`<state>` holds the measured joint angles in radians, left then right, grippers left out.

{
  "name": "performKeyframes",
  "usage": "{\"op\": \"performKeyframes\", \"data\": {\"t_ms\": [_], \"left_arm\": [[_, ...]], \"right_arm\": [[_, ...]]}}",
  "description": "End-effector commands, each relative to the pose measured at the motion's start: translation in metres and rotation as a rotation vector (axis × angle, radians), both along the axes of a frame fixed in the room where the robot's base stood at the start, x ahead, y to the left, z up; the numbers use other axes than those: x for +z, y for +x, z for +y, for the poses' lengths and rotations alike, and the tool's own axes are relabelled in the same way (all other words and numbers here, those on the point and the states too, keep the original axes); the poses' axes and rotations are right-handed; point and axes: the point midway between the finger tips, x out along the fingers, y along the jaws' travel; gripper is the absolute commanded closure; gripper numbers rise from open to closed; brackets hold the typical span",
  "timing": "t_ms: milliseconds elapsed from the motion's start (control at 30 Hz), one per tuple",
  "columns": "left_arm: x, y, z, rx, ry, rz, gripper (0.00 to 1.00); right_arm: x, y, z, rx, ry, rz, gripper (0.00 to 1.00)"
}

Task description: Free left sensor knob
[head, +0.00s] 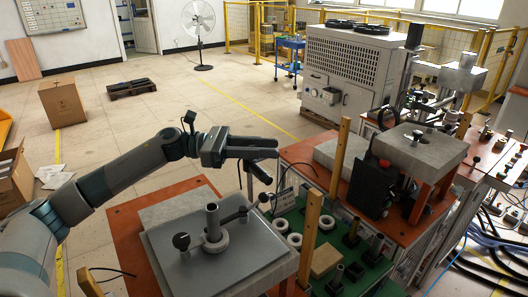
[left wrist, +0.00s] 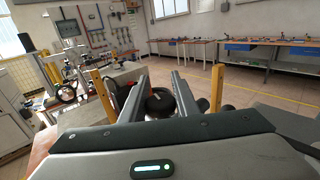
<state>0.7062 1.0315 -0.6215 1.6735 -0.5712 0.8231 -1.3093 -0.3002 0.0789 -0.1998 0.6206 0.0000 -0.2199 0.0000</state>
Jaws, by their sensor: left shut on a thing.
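My left gripper (head: 277,148) reaches in from the left, above the far right corner of the near grey plate (head: 190,270). Its two fingers also show in the left wrist view (left wrist: 160,82). They are shut on a dark round knob (left wrist: 160,102), which shows between them in that view. In the head view a dark piece (head: 260,172) hangs just below the fingers. The plate carries an upright metal post (head: 212,221) and a lever arm with black ball knobs (head: 181,241) at its ends. My right gripper is not in view.
Wooden-coloured posts (head: 311,240) stand beside the plate. A green tray (head: 289,216) with several rings and blocks lies to the right. A second station with a grey block (head: 420,146) stands further right. Open floor lies beyond, with a cardboard box (head: 62,101).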

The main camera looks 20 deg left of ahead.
Motion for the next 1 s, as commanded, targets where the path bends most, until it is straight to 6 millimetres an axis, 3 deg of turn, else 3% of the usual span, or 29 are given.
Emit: {"op": "performKeyframes", "data": {"t_ms": [167, 433, 867, 900, 967, 1000], "left_arm": [[-0.003, 0.003, 0.002, 0.108, 0.003, -0.001, 0.94], [0.0, 0.008, 0.005, 0.258, 0.002, 0.0, 0.95], [0.001, 0.01, 0.006, 0.301, -0.003, -0.003, 0.94], [0.001, 0.01, 0.006, 0.301, -0.003, -0.003, 0.7], [0.001, 0.01, 0.006, 0.301, -0.002, -0.003, 0.56], [0.001, 0.01, 0.006, 0.301, -0.002, -0.003, 0.56]], "right_arm": [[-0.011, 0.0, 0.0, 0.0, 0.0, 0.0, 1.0], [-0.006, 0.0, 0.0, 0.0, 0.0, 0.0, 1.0], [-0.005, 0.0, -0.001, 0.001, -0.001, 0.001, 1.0], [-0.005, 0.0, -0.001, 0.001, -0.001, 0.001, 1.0], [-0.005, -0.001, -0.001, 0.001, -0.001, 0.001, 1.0], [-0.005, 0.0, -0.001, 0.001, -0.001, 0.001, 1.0]]}}
